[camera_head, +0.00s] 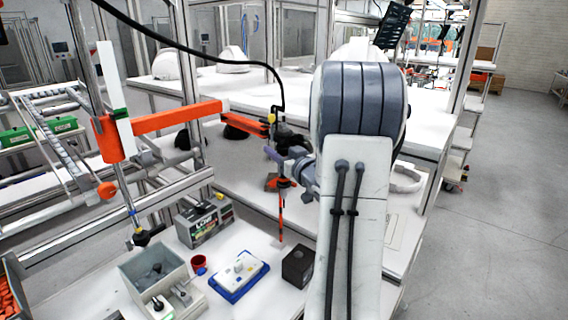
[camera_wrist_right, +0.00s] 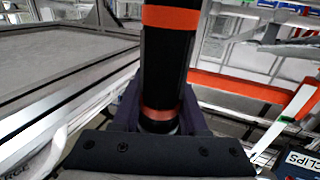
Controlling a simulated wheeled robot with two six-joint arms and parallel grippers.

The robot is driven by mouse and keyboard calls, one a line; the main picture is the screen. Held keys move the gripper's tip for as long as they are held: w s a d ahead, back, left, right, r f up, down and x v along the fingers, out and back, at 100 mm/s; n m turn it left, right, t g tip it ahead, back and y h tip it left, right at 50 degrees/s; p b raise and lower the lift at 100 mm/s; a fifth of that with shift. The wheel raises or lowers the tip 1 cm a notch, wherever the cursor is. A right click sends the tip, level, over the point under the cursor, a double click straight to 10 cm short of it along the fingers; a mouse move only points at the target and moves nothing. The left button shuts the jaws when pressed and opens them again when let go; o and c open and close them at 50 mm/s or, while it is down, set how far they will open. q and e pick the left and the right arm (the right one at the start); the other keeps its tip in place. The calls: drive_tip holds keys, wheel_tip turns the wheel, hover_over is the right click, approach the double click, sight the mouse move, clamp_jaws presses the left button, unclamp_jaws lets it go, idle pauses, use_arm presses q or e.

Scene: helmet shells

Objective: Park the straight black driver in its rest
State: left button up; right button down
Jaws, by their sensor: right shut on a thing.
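The straight black driver with orange bands (camera_wrist_right: 168,62) stands roughly upright in the right wrist view. My right gripper (camera_wrist_right: 160,115) is shut on it, with one dark purple finger on each side. In the head view the right gripper (camera_head: 287,156) holds the driver at the end of an orange arm (camera_head: 165,118). A thin red-orange shaft (camera_head: 281,215) shows below the gripper, down towards the bench. I cannot make out the driver's rest for certain; my right arm hides part of the bench. My left gripper is not in view.
On the bench stand a grey bin (camera_head: 152,268), a labelled clips box (camera_head: 204,220), a red cup (camera_head: 198,262), a blue-and-white tray (camera_head: 238,276) and a black box (camera_head: 298,266). White helmet shells (camera_head: 232,58) stand behind. A black cable loops overhead to the driver.

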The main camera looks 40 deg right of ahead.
drive_tip(key=shift+w+d, duration=0.7)
drive_tip(key=shift+w, duration=0.1)
unclamp_jaws()
drive_tip(key=shift+s, duration=0.1)
